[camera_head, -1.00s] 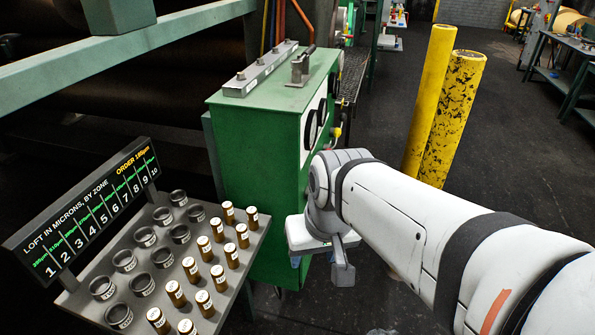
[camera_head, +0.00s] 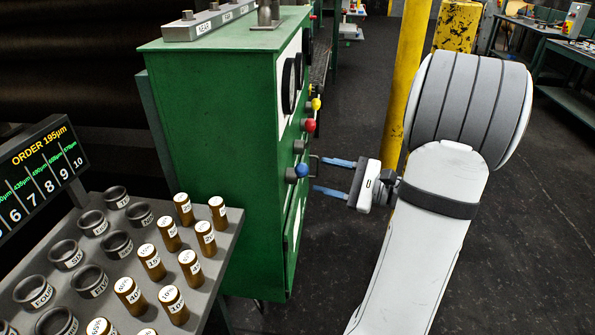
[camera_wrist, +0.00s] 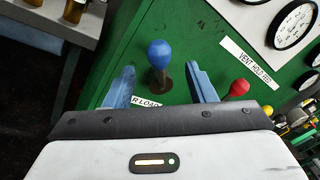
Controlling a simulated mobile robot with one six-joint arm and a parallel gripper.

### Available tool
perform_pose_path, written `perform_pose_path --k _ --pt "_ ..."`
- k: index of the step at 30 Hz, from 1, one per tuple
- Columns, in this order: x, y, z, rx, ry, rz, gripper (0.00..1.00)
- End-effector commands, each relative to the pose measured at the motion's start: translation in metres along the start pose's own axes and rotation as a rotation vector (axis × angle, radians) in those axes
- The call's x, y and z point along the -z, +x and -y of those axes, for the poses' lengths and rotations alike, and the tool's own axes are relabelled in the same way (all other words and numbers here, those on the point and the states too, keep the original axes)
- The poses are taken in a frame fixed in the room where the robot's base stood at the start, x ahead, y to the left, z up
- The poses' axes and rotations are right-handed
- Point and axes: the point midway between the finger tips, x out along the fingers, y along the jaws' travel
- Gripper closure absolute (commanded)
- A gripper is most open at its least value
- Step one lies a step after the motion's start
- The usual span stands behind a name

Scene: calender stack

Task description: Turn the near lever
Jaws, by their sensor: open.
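The near lever has a blue ball knob (camera_head: 301,170) and sticks out from the right face of the green cabinet (camera_head: 215,150). In the wrist view the blue knob (camera_wrist: 159,52) stands on a dark round base between my fingers, with the panel behind it. My gripper (camera_head: 322,175) is open, its two blue fingers pointing left at the panel, one above and one below the knob's height. In the wrist view my gripper (camera_wrist: 160,86) has a finger on each side of the lever, apart from it. A label below the lever is partly hidden.
A red knob (camera_head: 309,125) and a yellow knob (camera_head: 316,104) stick out farther along the same face, near dials. A tray (camera_head: 235,225) with several brown labelled bobbins and dark cups stands at the front left. A yellow post (camera_head: 405,80) stands behind my arm.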

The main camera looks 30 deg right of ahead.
Motion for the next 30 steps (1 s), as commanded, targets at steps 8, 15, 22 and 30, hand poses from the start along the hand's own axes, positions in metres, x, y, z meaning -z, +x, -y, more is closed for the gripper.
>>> perform_pose_path --k 8,15,22,30 --pt "-0.002 0.043 0.000 -0.003 0.000 0.000 0.50" --pt "-0.001 0.066 0.000 -0.001 -0.001 -0.003 0.50" --pt "-0.001 0.069 0.000 0.001 -0.001 -0.005 0.50" --pt "-0.001 0.068 0.000 0.001 -0.001 -0.005 0.65"
